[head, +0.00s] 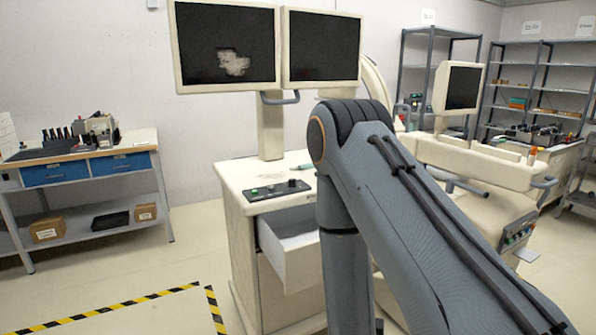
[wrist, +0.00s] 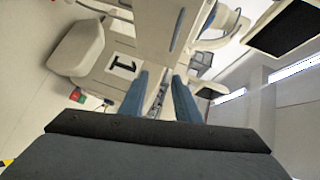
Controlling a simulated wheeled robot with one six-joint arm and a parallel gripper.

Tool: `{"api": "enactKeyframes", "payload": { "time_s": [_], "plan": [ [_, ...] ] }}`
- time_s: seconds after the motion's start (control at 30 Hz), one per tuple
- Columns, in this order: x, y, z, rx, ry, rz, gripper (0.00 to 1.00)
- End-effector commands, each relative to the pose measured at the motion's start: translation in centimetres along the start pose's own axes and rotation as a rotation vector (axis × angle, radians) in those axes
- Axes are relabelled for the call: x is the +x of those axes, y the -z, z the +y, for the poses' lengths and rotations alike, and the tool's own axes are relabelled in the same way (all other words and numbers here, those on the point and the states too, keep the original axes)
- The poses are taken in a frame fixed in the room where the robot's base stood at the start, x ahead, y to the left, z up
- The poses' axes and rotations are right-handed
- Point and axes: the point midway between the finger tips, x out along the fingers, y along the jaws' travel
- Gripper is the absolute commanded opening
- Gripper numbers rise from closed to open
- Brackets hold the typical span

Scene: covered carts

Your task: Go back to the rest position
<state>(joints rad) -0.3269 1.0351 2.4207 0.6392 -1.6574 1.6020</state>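My gripper shows in the wrist view (wrist: 160,80). Its two blue fingers stand apart, with background visible between them and nothing held. In the head view my own arm rises large through the middle and right, and the gripper is hidden there. The white cart (head: 236,205) with two dark monitors (head: 322,48) stands in front of me, partly behind the arm. Its top drawer (head: 288,252) is pulled out, and what lies inside it is mostly out of sight.
A workbench with blue drawers (head: 92,167) stands at the left. A white machine with a screen (head: 461,90) is behind the arm at the right, near grey shelves (head: 541,70). The floor (head: 105,270) at the left is clear, with a yellow-black tape line (head: 110,308).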

Motion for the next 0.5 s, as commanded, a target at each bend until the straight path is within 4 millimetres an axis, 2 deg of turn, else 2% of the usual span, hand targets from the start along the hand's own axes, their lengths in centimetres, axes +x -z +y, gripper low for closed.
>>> {"api": "enactKeyframes", "payload": {
  "time_s": [0.5],
  "plan": [
    [1.4,-0.8,0.0,-0.184,-0.236,-0.089,0.30]
  ]
}}
